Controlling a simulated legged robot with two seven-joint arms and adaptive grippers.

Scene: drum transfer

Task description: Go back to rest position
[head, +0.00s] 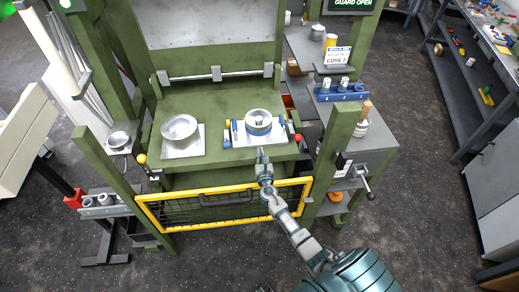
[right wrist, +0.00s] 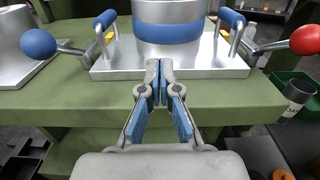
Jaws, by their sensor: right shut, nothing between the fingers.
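My right gripper (head: 262,156) is at the front edge of the green bench (head: 225,157), its arm reaching over the yellow-framed guard (head: 160,221). In the right wrist view the right gripper (right wrist: 159,75) has its fingertips together, with nothing between them. It points at a white fixture plate (right wrist: 200,67) that bears a metal drum with a blue band (right wrist: 168,30); the fingers appear apart from it. The drum (head: 259,121) also shows in the head view. My left gripper is not in view.
A second plate with a silver bowl-like part (head: 180,128) is at the left of the bench. Levers with a blue ball (right wrist: 38,43) and a red ball (right wrist: 305,40) flank the drum fixture. A side cart (head: 375,135) stands at right. Open floor (head: 425,220) lies further right.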

